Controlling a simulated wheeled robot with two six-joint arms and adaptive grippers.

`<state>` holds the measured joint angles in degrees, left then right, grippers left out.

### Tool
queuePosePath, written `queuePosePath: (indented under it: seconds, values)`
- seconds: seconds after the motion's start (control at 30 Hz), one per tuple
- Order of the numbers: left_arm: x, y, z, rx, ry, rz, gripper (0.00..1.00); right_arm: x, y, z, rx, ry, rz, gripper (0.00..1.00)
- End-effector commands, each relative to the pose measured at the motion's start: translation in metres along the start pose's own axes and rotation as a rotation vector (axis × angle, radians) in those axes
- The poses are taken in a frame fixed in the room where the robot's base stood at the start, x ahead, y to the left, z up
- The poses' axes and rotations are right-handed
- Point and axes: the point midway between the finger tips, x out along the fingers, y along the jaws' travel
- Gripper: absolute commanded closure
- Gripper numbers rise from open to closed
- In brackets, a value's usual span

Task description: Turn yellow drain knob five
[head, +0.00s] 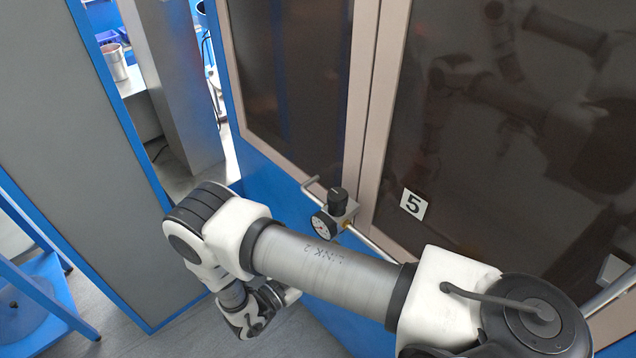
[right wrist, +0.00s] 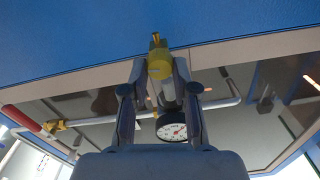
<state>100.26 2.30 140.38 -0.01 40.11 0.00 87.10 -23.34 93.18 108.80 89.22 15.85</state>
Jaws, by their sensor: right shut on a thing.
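The yellow drain knob (right wrist: 159,64) shows in the right wrist view, below the blue panel edge, with a small brass-coloured stem at its top. My right gripper (right wrist: 161,72) is shut on it, one finger on each side. In the head view the knob is hidden, and my right arm comes in from the right and bends down in front of the machine; its fingertips cannot be made out there. A label with the number 5 (head: 414,205) is on the dark window panel. My left gripper is in neither view.
A round pressure gauge (head: 322,224) with a black regulator knob (head: 338,197) sits on a metal pipe close to my right arm. The gauge also shows in the right wrist view (right wrist: 172,131). A grey blue-edged panel (head: 60,150) stands at the left.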

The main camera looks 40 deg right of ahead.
Motion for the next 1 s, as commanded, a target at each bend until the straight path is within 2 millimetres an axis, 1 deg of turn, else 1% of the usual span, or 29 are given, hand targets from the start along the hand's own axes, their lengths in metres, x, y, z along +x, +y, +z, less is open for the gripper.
queuePosePath:
  seconds: [0.07,0.17,0.4,0.5,0.6,0.83,0.87,0.9,1.0]
  values:
    - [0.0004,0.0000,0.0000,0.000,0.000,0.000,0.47,0.0010,0.0003,0.0004,0.003,0.000,0.002,1.00]
    - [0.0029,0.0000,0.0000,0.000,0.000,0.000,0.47,0.0010,0.0005,0.0013,0.054,0.000,0.002,1.00]
    - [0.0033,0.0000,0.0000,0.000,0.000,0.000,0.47,0.0011,0.0011,0.0005,0.376,0.000,0.002,1.00]
    - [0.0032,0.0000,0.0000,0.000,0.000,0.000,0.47,0.0012,0.0013,0.0006,0.467,0.000,0.002,1.00]
    - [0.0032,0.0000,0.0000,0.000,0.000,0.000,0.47,0.0013,0.0012,0.0005,0.499,0.000,0.002,1.00]
    - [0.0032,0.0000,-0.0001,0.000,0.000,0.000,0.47,0.0014,0.0011,0.0003,0.498,0.001,0.002,1.00]
    - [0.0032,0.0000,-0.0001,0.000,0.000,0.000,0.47,0.0014,0.0011,0.0003,0.498,0.001,0.002,0.61]
    - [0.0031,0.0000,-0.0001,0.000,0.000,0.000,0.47,0.0013,0.0011,0.0003,0.498,0.001,0.002,0.47]
    - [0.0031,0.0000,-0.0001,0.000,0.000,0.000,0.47,0.0010,0.0012,0.0003,0.497,0.001,0.001,0.46]
